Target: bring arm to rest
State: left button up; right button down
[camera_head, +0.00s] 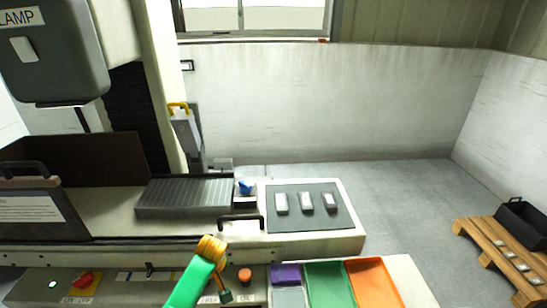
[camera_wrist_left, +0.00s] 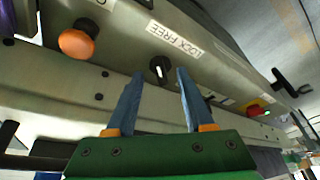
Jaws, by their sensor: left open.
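My left arm, with a green link (camera_head: 192,284) and an orange joint (camera_head: 212,247), reaches up from the bottom edge in the head view, in front of the machine's control panel. Its dark green end hangs down beside the orange button; its fingers cannot be made out there. In the left wrist view my left gripper (camera_wrist_left: 159,72) has two blue fingers spread apart with nothing between them. Beyond the fingertips is a black knob (camera_wrist_left: 159,69) on the panel, near a label reading "LOCK FREE". I cannot tell how close they are. My right gripper is not in view.
The panel carries an orange button (camera_head: 245,275) and a red switch (camera_head: 83,279). Purple (camera_head: 286,273), green (camera_head: 328,285) and orange (camera_head: 376,284) trays lie right of the arm. A dark mat (camera_head: 290,219) holds several light blocks. A wooden pallet (camera_head: 485,254) stands at right; the floor before it is clear.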

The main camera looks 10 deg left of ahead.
pick_arm(q)
jog(key=s+d+f+m+h, duration=0.25)
jog(key=s+d+m, duration=0.3)
jog(key=s, duration=0.55)
jog(key=s+d+r+m+t+h, duration=0.1)
jog(key=s+r+m, duration=0.15)
jog(key=s, duration=0.35)
jog(key=s+d+r+m, duration=0.1)
jog(key=s+d+m, duration=0.1)
jog(key=s+m, duration=0.25)
notch_tip(320, 180, down, 15)
jog(key=s+g, duration=0.1)
jog(key=s, duration=0.1)
jog(key=s+a+f+g, duration=0.1)
jog(key=s+a+f, duration=0.1)
jog(key=s+f, duration=1)
jog(key=shift+s, duration=0.55)
jog(key=shift+a, duration=0.1)
